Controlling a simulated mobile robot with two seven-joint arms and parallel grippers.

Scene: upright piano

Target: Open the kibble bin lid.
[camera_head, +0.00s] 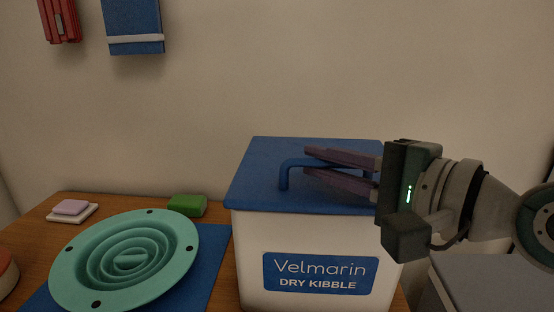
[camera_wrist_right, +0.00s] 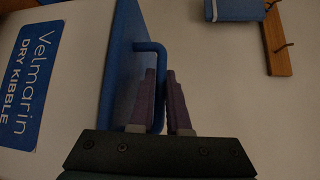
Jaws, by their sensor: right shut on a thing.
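The kibble bin (camera_head: 245,250) is a white box labelled "Velmarin DRY KIBBLE", standing on the wooden table. Its blue lid (camera_head: 260,160) lies flat on top and looks shut. A blue bar handle (camera_head: 284,174) rises from the lid. My right gripper (camera_head: 306,162) reaches in from the right, its purple fingers above and below the handle bar, shut on it. In the right wrist view the handle (camera_wrist_right: 152,48) runs down between the two fingers (camera_wrist_right: 160,75), and the lid (camera_wrist_right: 122,70) is beside them. My left gripper is not in view.
A teal ringed bowl (camera_head: 75,265) sits on a blue mat (camera_head: 215,265) left of the bin. A green block (camera_head: 187,205) and a small pink-and-white stack (camera_head: 71,208) lie behind it. Red and blue items (camera_head: 133,22) hang on the wall. A grey surface (camera_head: 480,280) is at the right.

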